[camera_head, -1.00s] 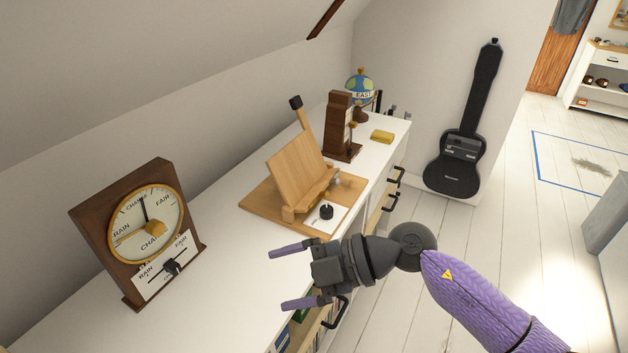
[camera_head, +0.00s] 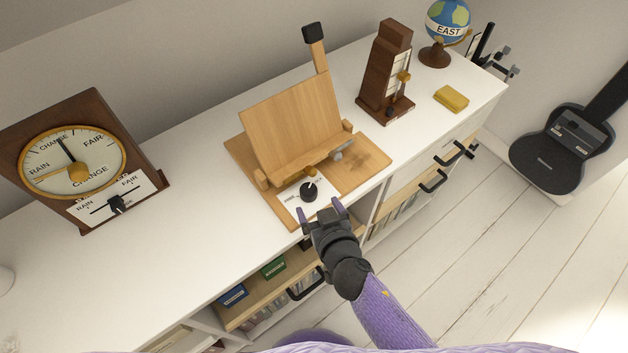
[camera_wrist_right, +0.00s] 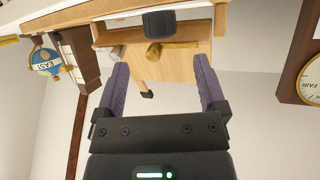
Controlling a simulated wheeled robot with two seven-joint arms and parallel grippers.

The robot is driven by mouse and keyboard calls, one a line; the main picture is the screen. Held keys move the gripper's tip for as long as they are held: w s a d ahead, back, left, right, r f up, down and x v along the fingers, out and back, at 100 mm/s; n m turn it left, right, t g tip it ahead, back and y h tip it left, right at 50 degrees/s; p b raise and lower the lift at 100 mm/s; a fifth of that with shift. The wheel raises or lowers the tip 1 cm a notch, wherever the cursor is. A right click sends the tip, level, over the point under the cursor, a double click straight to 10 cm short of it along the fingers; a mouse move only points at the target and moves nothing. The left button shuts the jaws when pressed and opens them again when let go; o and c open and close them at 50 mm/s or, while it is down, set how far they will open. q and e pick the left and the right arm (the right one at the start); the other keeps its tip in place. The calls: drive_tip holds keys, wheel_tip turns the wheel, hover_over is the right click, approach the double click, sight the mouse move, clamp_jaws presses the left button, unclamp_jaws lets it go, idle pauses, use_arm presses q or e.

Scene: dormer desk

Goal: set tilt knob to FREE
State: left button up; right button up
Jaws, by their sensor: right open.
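The tilt knob (camera_head: 308,192) is a small black knob with a white pointer line, on a white label plate at the front of the wooden book stand (camera_head: 292,118). Small lettering on the plate is too small to read surely. My right gripper (camera_head: 322,208) is open, its purple fingers just in front of the knob, one to each side, apart from it. In the right wrist view the black knob (camera_wrist_right: 172,24) lies ahead, beyond the gap between the fingertips (camera_wrist_right: 160,72). A brass piece (camera_wrist_right: 175,48) shows behind it. My left gripper is not in view.
A barometer-like dial box (camera_head: 75,165) stands at the left. A wooden metronome-like box (camera_head: 388,75), a yellow block (camera_head: 451,98) and a globe (camera_head: 446,25) stand at the right. The white cabinet top (camera_head: 190,215) is clear between dial and stand. Drawer handles (camera_head: 433,182) jut from the front.

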sight(309, 191)
drive_tip(key=b+x, duration=0.2)
drive_tip(key=x, duration=0.4)
drive_tip(key=shift+f, duration=0.15)
drive_tip(key=shift+w+a+f, duration=0.1)
drive_tip(key=shift+w+a, duration=0.15)
drive_tip(key=shift+w, duration=0.35)
clamp_jaws()
